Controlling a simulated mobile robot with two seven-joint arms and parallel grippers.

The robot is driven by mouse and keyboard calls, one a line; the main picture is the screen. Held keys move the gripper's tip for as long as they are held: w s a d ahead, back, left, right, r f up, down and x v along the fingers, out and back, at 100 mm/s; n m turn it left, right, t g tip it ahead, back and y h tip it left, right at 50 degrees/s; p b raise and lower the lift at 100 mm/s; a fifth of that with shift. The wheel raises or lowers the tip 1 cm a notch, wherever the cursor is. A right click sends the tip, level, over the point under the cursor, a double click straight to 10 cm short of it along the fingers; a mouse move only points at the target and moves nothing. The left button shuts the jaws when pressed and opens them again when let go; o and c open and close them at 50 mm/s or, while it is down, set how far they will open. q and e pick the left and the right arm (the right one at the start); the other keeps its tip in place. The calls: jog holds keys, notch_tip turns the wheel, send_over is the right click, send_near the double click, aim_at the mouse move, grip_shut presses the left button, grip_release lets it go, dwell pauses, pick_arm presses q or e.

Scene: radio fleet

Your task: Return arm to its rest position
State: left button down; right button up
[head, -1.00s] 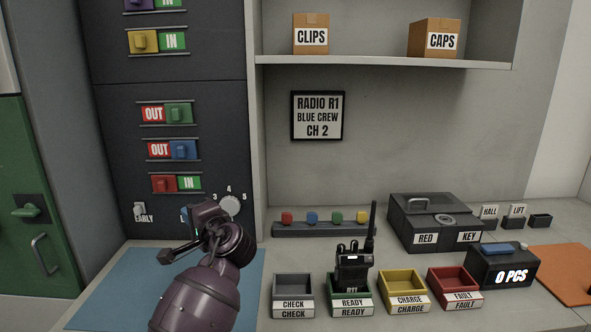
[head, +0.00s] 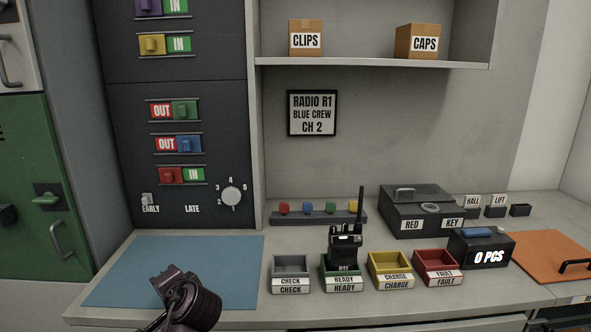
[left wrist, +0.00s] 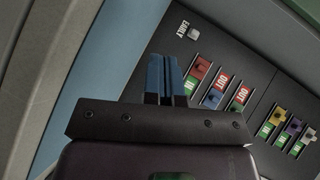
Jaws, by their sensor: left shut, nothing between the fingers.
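My left arm enters the head view at the bottom left, over the blue mat (head: 215,258). My left gripper (head: 166,280) shows only in part there, above the mat and apart from the panel. In the left wrist view, the left gripper's blue fingers (left wrist: 167,75) are together with nothing between them. The dark panel (left wrist: 255,75) with its sliders stands beyond them. My right gripper is in neither view.
A black radio (head: 345,250) stands in the green READY tray (head: 342,285). The grey CHECK tray (head: 291,285), yellow CHARGE tray (head: 390,285) and red FAULT tray (head: 437,285) stand beside it. A black box (head: 415,215) is behind. The blue mat is mostly clear.

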pick_arm(q)
jog(key=s+a+f+n+g+h, duration=0.1)
jog(key=s+f+n+g+h, duration=0.1)
jog(key=s+f, duration=0.65)
jog(key=s+a+f+n+g+h, duration=0.1)
jog(key=s+f+g+h, duration=0.3)
jog(key=s, duration=0.8)
jog(key=s+d+f+n+h, duration=0.1)
jog(key=s+d+n+h, duration=0.15)
jog(key=s, duration=1.45)
jog(key=w+f+t+h, duration=0.1)
jog(key=w+f+t, duration=0.6)
jog(key=f, duration=0.4)
jog(key=shift+a, duration=0.25)
